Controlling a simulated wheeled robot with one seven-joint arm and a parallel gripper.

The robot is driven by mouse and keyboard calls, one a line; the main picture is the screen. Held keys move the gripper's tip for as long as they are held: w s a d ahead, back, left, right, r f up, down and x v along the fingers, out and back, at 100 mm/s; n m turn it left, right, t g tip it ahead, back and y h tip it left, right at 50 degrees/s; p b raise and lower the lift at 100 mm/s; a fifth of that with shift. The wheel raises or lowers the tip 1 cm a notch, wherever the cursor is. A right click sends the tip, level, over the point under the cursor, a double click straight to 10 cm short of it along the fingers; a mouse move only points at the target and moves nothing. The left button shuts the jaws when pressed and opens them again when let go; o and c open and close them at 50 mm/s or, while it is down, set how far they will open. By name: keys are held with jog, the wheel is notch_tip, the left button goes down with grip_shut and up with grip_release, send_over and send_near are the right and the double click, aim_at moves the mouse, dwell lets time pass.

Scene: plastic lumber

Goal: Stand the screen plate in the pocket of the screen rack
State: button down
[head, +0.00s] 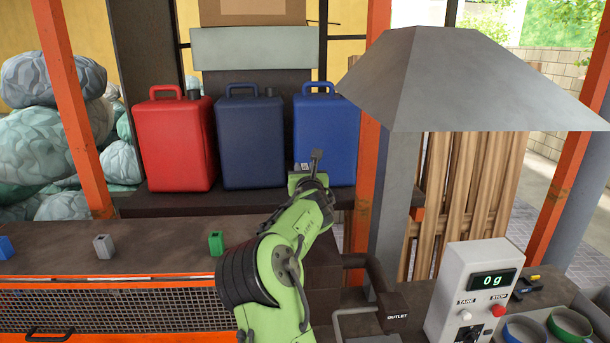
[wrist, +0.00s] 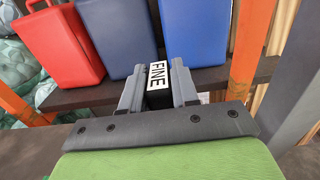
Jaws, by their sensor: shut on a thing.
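My gripper (wrist: 157,88) is shut on the screen plate (wrist: 158,76), a dark piece whose white end label reads FINE in the wrist view. The plate sits between the two grey fingers, label facing the camera; its far part is hidden. In the head view my green arm reaches up from the bottom middle, and my gripper (head: 312,178) is in front of the shelf with the cans. A small dark piece shows above it, too small to tell apart from a finger. I cannot make out the screen rack or its pocket in either view.
Red (head: 175,142), dark blue (head: 251,140) and bright blue (head: 328,135) cans stand on the dark shelf behind. Small blue, grey and green (head: 216,243) pieces sit on the left bench. A grey hood (head: 470,85) and a scale (head: 470,295) reading 0 g are at right.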

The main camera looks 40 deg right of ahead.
jog(key=shift+r, duration=2.85)
jog(key=shift+f, duration=0.1)
